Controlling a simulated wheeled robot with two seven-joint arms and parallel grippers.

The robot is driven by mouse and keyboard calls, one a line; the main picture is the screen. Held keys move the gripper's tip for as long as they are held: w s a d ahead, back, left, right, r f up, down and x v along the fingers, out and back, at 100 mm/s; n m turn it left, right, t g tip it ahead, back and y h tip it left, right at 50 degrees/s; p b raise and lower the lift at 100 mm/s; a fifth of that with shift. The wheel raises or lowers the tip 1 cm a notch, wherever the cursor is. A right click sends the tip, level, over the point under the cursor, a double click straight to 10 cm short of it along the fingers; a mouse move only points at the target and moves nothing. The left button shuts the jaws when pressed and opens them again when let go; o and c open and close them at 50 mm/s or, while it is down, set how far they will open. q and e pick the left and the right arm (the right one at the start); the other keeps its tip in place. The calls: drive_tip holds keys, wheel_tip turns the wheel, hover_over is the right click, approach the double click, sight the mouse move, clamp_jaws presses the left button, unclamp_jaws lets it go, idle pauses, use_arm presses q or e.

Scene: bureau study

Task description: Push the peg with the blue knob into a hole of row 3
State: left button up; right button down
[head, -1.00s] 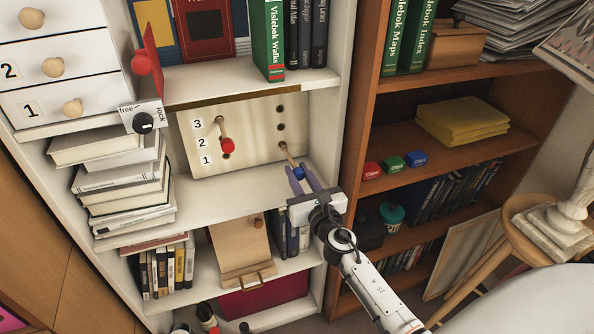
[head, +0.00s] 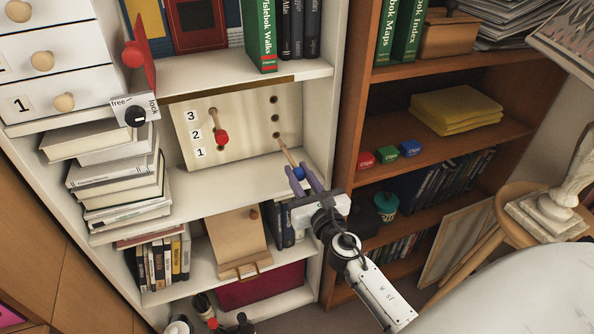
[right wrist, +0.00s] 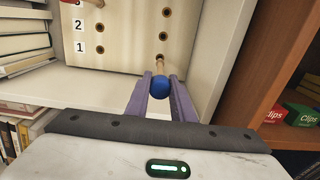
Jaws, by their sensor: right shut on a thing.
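The pale pegboard (head: 239,127) stands upright at the back of a shelf, with row labels 1, 2 and 3 from bottom to top on its left. The blue-knobbed peg (head: 299,173) runs from the lowest right hole, in row 1, toward me; whether its tip is still inside that hole I cannot tell. My right gripper (head: 302,170) is shut on the blue knob, its purple fingers either side of it in the right wrist view (right wrist: 160,86). In the right column, the row 3 hole (head: 274,99) and row 2 hole (head: 276,117) are empty. My left gripper is out of view.
A red-knobbed peg (head: 221,137) sticks out of the left row 3 hole. The white side panel (head: 315,125) rises close to the right of the board. A stack of books (head: 118,180) stands left. The shelf (head: 230,190) before the board is clear.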

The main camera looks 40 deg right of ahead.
drive_tip(key=shift+s+a, duration=0.1)
drive_tip(key=shift+s, duration=0.25)
